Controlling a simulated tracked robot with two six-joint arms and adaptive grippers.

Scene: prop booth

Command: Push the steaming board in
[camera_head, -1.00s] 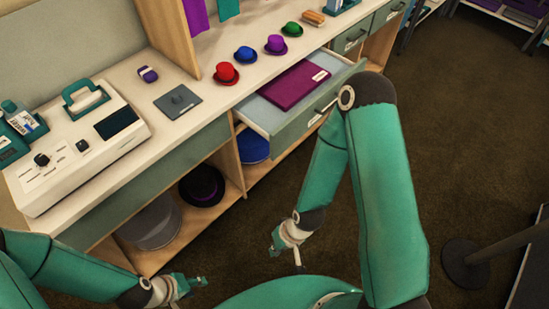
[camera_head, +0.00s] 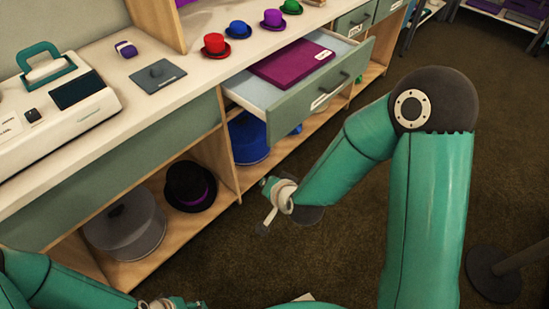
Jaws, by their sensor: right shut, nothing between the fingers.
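A drawer-like board (camera_head: 318,100) with a grey-green front and a dark handle stands pulled out from under the counter. A flat purple item (camera_head: 290,63) with a white label lies on it. I cannot tell any other steaming board. My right gripper (camera_head: 268,205) is shut and empty, in front of the lower shelf, below and to the left of the drawer front and apart from it. My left gripper (camera_head: 176,304) is cut off at the bottom edge, and its jaws cannot be made out.
The counter (camera_head: 205,78) holds a white machine (camera_head: 90,110), a grey plate (camera_head: 158,75) and several small hats. The lower shelf holds a black hat (camera_head: 190,187), a grey round box (camera_head: 125,226) and a blue round box (camera_head: 248,138). A dark post base (camera_head: 494,275) stands on the floor at right.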

